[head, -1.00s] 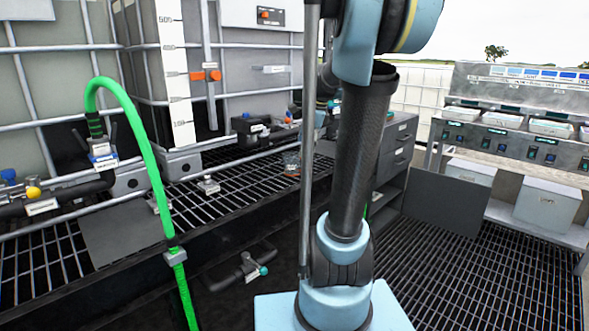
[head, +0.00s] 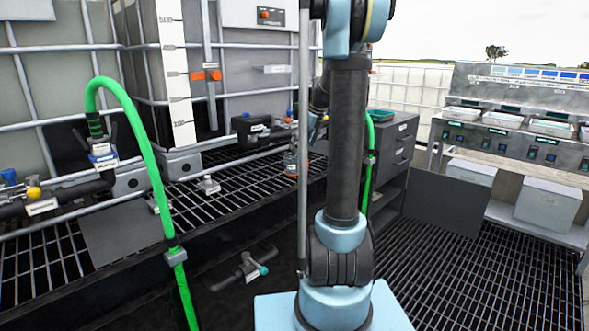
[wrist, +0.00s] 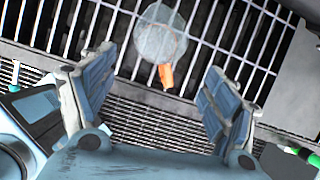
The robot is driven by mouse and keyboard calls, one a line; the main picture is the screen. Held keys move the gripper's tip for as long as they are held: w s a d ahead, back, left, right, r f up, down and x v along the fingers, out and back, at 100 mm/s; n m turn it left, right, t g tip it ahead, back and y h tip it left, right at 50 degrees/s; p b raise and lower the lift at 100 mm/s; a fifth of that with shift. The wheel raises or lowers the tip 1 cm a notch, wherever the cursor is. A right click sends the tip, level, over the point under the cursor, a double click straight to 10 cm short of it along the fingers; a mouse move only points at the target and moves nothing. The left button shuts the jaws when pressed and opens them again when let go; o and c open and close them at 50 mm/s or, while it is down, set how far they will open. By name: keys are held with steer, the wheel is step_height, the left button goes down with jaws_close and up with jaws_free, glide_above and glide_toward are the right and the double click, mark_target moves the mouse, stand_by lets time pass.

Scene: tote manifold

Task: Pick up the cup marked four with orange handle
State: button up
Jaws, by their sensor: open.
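A clear, round cup (wrist: 160,38) with an orange handle (wrist: 165,76) stands on the metal grating in the wrist view, seen from above. Its handle points toward my gripper. No mark can be read on it. My gripper (wrist: 155,85) is open and empty, with its two fingers spread to the left and right of the handle's line. The cup lies just beyond the fingertips and looks untouched. In the head view a small clear cup with some orange (head: 291,162) shows on the grating, left of my arm. My gripper is hidden behind the arm there.
A green hose (head: 150,160) arcs at the left. A grey drawer cabinet (head: 396,145) stands to the right.

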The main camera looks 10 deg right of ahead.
mark_target(294, 163)
steer(key=x, duration=0.5)
steer(key=shift+a+f, duration=0.1)
steer(key=shift+f, duration=0.1)
steer(key=shift+a+x, duration=0.15)
steer(key=shift+x, duration=1.2)
steer(key=shift+a+x, duration=0.15)
steer(key=shift+x, duration=1.15)
steer(key=shift+w+r, duration=0.15)
steer(key=shift+w, duration=0.05)
steer(key=c, duration=1.2)
